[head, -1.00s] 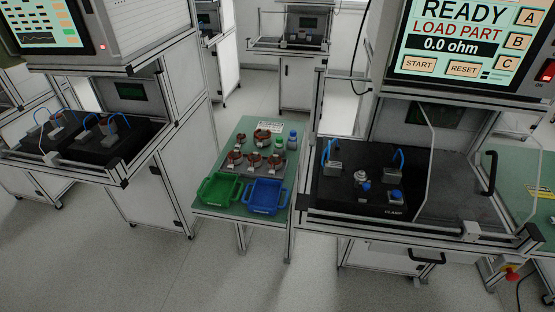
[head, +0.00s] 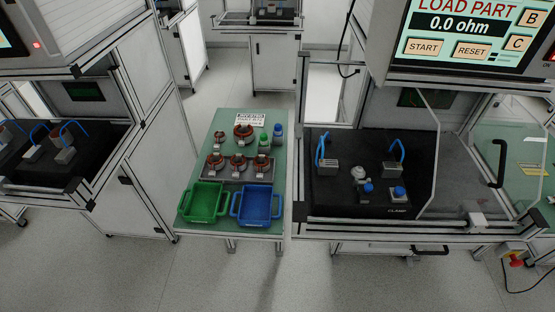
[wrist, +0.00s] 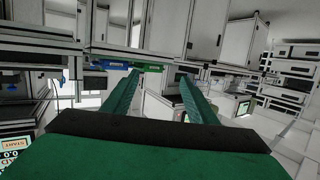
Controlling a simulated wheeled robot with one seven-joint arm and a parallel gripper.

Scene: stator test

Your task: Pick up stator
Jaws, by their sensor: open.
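Several copper-wound stators stand on a small green table (head: 224,123). Three sit in a row on a grey holder: a left one (head: 215,163), a middle one (head: 237,163) and a right one (head: 259,163). Behind them are a larger stator (head: 243,133) and a smaller one (head: 219,138). My gripper (wrist: 160,78) shows only in the wrist view, with two green fingers apart and nothing between them. It is well away from the stators, which I cannot make out in that view.
A green bin (head: 204,202) and a blue bin (head: 257,205) stand at the table's front. Green and blue-capped bottles (head: 278,133) stand at its back right. A test station (head: 350,205) with a screen adjoins on the right; another bench stands left. The floor in front is clear.

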